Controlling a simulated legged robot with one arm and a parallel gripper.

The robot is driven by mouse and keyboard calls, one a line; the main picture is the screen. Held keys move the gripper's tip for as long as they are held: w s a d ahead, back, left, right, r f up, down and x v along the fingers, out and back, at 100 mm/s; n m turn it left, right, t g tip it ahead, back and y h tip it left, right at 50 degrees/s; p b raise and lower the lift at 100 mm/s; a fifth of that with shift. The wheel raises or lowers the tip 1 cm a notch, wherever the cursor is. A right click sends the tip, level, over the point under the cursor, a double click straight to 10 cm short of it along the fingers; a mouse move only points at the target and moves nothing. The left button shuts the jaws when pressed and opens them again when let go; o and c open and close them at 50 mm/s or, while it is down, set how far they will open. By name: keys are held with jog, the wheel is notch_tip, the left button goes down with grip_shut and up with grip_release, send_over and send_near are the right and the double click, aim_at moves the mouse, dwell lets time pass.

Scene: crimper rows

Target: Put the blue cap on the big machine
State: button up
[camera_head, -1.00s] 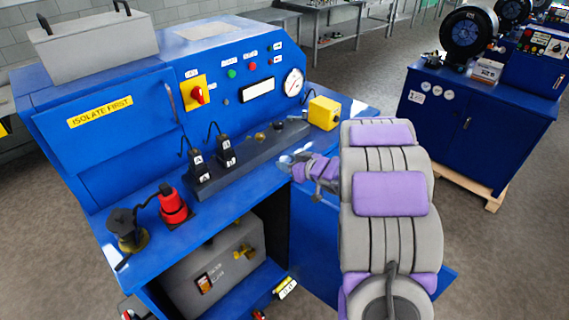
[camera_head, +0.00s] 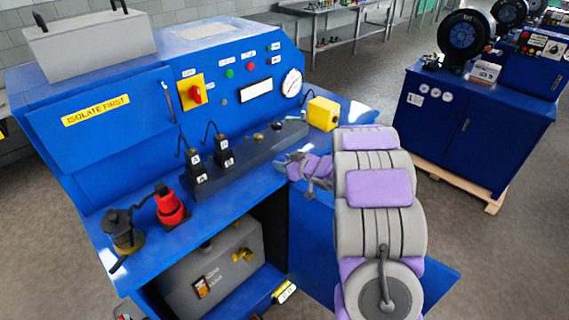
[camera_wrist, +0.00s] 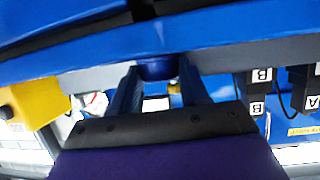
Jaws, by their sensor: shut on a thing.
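The big machine (camera_head: 230,105) is a blue cabinet with a sloped control panel and a front ledge, at left and centre in the head view. A dark grey block (camera_head: 240,165) with several fittings runs along its ledge. My gripper (camera_head: 287,161) is at the right end of the ledge, in front of that block. In the wrist view, my gripper (camera_wrist: 158,75) is shut on the small blue cap (camera_wrist: 157,69), held between its two fingers close to the grey block. The cap cannot be made out in the head view. Whether the cap touches a fitting cannot be told.
Two black plugs (camera_head: 224,154) with hooked cables stand on the block's left half. A yellow box (camera_head: 323,113) sits at its right end. A smaller blue machine (camera_head: 440,115) stands at right.

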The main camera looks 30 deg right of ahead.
jog(key=o, duration=1)
jog(key=shift+f, duration=0.15)
jog(key=shift+s, duration=0.1)
jog(key=s+d+r+m+g+h+p, duration=0.2)
jog(key=s+d+r+h, duration=0.35)
jog(key=s+r, duration=0.55)
jog(key=s+a+m+g+h, duration=0.2)
jog(key=s+a+g+h, duration=0.15)
jog(key=s, duration=0.55)
jog(key=s+a+g+y, duration=0.2)
jog(key=s+a+g, duration=0.2)
jog(key=s+a, duration=0.6)
jog(key=s+a+n+g+y, duration=0.1)
jog(key=s+a+g+y, duration=0.2)
jog(key=s+a, duration=0.8)
jog(key=s+g, duration=0.2)
jog(key=s, duration=0.6)
jog(key=shift+s+a+r, duration=0.15)
jog(key=shift+r, duration=0.05)
jog(key=shift+g, duration=0.25)
